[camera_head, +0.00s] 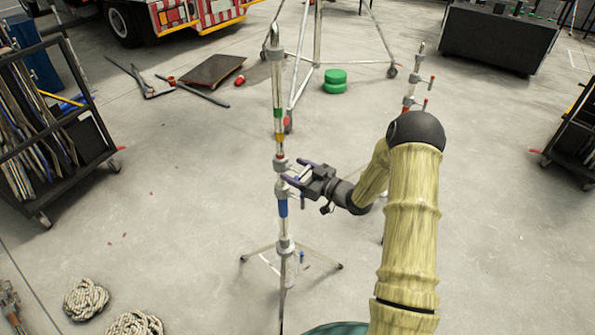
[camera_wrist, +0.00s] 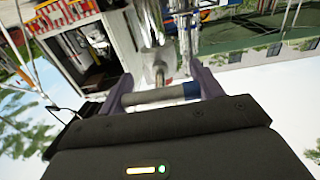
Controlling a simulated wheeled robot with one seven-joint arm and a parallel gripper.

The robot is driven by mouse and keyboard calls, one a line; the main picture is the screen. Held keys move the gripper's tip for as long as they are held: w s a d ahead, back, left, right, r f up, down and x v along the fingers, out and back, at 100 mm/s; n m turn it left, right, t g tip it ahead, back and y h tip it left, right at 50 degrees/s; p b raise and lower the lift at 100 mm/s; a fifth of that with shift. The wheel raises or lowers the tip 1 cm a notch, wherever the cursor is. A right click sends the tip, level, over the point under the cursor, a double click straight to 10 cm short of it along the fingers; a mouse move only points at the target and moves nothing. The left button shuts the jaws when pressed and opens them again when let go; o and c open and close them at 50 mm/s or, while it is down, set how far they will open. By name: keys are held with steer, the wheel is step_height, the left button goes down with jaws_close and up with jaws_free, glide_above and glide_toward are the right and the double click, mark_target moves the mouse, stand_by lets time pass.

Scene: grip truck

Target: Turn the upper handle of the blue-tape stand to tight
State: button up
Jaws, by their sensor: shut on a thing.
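The blue-tape stand (camera_head: 283,207) is a thin upright silver pole on splayed legs, with a blue tape band midway and green and yellow bands higher up. My gripper (camera_head: 296,173) reaches it from the right, just above the blue tape. In the wrist view my gripper (camera_wrist: 163,88) has one finger at each end of a short grey bar with a blue end, the upper handle (camera_wrist: 150,97), and is shut on it. A short stem joins the bar to the pole fitting beyond. In the head view the handle is mostly hidden by the gripper.
A second stand (camera_head: 409,100) with red-tipped handles rises behind my arm. A wheeled rack of boards (camera_head: 60,150) stands left, and a dark case (camera_head: 497,38) at back right. Rope coils (camera_head: 86,298) lie at front left. The floor around the stand is mostly clear.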

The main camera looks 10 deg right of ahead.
steer(key=shift+m, duration=0.4)
steer(key=m+p, duration=0.1)
steer(key=m, duration=0.2)
steer(key=shift+d+r+m, duration=0.1)
steer(key=shift+m, duration=0.2)
steer(key=m+p, duration=0.2)
steer(key=m, duration=0.2)
steer(key=m+p, duration=0.1)
steer(key=m, duration=0.3)
steer(key=shift+m+p, duration=0.45)
steer(key=shift+m, duration=1.55)
steer(key=o, duration=1)
steer(key=shift+s, duration=0.1)
